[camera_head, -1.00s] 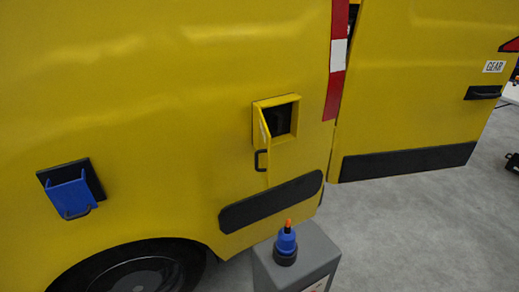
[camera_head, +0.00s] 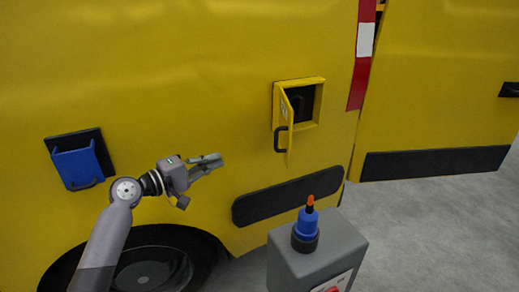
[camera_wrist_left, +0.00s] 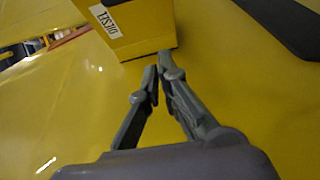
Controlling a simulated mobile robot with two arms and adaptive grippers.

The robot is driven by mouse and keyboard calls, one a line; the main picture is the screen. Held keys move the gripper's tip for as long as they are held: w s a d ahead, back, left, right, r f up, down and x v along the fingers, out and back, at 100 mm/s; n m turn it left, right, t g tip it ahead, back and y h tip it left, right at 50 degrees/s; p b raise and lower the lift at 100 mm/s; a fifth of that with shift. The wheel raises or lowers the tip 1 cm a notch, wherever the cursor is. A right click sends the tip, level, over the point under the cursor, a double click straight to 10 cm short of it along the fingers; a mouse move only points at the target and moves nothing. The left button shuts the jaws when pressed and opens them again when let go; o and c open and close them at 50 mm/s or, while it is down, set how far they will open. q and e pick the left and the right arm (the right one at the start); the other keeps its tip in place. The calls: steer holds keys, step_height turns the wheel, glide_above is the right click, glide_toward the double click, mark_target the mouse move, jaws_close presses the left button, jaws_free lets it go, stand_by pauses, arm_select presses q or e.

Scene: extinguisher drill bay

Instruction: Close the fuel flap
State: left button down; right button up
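The yellow fuel flap (camera_head: 286,112) stands open on the side of the yellow vehicle, swung out from the left side of its frame. It has a dark handle (camera_head: 280,140). The dark recess (camera_head: 304,102) behind it shows. My left gripper (camera_head: 216,162) is to the left of the flap and a little lower, apart from it. In the left wrist view its fingertips (camera_wrist_left: 161,72) come together with nothing seen between them. A yellow panel with a "DIESEL" label (camera_wrist_left: 103,20), which looks like the flap, lies beyond the fingertips. My right gripper is not in view.
A grey box (camera_head: 318,258) with a blue, orange-tipped item (camera_head: 306,224) stands below the flap. A blue holder (camera_head: 76,165) is mounted on the vehicle at left. A dark bumper strip (camera_head: 287,196) runs under the flap. Grey floor (camera_head: 425,230) is clear at right.

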arm_select(q)
steer(key=w+d+r+p, duration=0.1)
steer(key=w+d, duration=0.1)
steer(key=d, duration=0.4)
steer(key=w+d+r+h+p, duration=0.1)
steer(key=w+d+r+p, duration=0.1)
steer(key=d, duration=0.4)
steer(key=shift+w+r, duration=0.25)
steer(key=shift+w, duration=0.6)
